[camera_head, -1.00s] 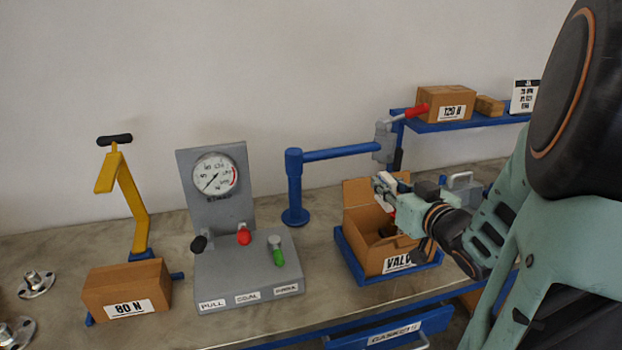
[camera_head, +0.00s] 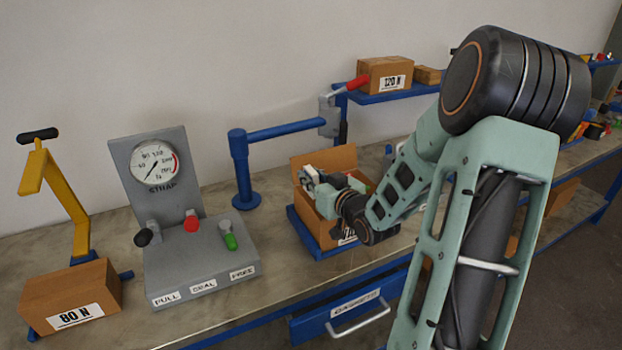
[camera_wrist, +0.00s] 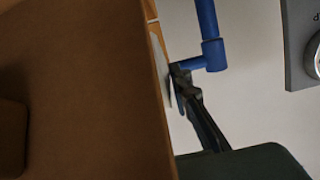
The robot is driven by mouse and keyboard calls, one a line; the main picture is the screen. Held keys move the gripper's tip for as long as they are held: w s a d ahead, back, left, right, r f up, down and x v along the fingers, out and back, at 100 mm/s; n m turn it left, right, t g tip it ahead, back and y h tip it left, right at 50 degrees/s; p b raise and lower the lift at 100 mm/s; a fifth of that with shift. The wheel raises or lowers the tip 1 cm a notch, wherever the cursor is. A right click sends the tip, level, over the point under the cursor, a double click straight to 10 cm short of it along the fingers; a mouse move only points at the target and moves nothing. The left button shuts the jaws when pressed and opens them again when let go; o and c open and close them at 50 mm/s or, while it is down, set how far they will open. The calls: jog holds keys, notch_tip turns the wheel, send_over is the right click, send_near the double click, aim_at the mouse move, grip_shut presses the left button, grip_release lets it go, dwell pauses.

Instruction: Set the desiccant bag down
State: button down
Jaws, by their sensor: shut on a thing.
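My gripper (camera_head: 322,187) is at the open cardboard box (camera_head: 315,229), its end over and partly inside the opening. It is shut on a small whitish thing (camera_head: 308,177), apparently the desiccant bag, mostly hidden by the jaws and wrist. In the wrist view a dark finger (camera_wrist: 199,108) shows beside a large brown cardboard surface (camera_wrist: 85,80). The bag is not clearly visible there. The box stands in a blue tray (camera_head: 303,236) on the bench, with its back flap raised. My wrist covers most of its front label.
The grey gauge stand (camera_head: 200,262) with levers and the 80 N box (camera_head: 70,296) stand to the left. A blue post with a side arm (camera_head: 242,170) rises behind the box. A blue shelf (camera_head: 395,94) holds the 120 N box (camera_head: 385,76). The gaskets drawer (camera_head: 350,308) is below.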

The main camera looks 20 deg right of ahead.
jog(key=shift+f, duration=0.15)
jog(key=shift+f+b, duration=0.55)
jog(key=shift+b, duration=0.05)
jog(key=c, duration=1.8)
grip_release()
jog(key=shift+o, duration=0.2)
